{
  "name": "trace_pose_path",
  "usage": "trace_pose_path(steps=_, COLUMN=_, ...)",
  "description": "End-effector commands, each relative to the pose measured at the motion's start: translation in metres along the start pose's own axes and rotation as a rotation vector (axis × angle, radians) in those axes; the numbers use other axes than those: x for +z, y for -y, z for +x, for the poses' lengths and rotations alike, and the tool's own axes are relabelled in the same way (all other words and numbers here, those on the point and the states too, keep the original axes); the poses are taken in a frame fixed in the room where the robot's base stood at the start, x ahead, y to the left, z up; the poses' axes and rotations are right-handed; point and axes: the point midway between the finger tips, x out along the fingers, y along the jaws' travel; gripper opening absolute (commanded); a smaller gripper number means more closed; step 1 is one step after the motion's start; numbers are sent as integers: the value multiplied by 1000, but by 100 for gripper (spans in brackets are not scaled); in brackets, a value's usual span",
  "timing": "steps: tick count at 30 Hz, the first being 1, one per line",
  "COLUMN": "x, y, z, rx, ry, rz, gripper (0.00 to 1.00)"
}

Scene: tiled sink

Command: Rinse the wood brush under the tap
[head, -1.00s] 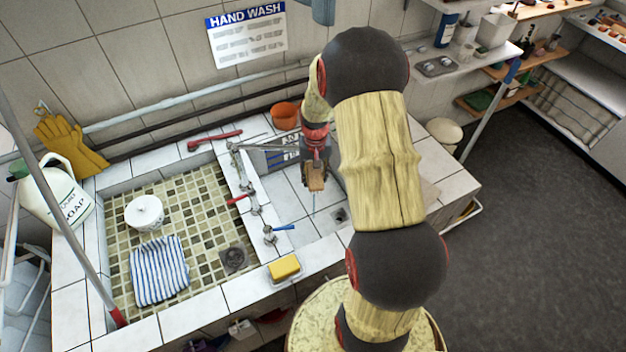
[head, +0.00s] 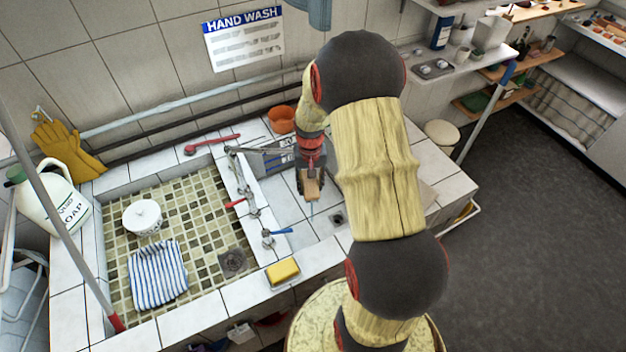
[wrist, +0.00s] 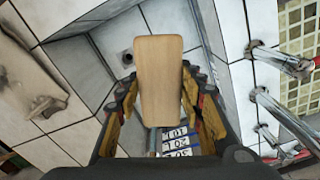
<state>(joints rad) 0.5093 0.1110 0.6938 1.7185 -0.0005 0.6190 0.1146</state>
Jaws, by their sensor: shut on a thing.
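The wood brush (wrist: 158,80) shows in the wrist view as a plain wooden block between the fingers of my gripper (wrist: 160,95). My gripper is shut on it. In the head view the brush (head: 311,188) hangs below my gripper (head: 310,178), over the right, white-tiled basin. Its bristles cannot be made out. The tap (head: 250,190) stands on the divider between the basins, left of my gripper, with a red handle (head: 235,203) and a blue handle (head: 281,231). Metal tap parts also show at the right of the wrist view (wrist: 285,62). I cannot see running water.
A yellow sponge (head: 283,270) lies on the front edge. An orange pot (head: 281,119) stands behind my gripper. A soap jug (head: 55,200) stands at the left.

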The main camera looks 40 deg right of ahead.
Motion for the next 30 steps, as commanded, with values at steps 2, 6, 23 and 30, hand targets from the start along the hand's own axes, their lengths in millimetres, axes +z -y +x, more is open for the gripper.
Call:
trace_pose_path(steps=2, x=5, y=3, z=-1, rx=0, ry=0, rz=-1, gripper=6)
trace_pose_path(steps=6, x=15, y=8, z=-1, rx=0, ry=1, rz=-1, gripper=6)
trace_pose_path(steps=23, x=47, y=24, z=0, rx=0, ry=-1, rz=0, gripper=6)
trace_pose_path(steps=30, x=49, y=25, z=0, rx=0, ry=0, rz=0, gripper=6)
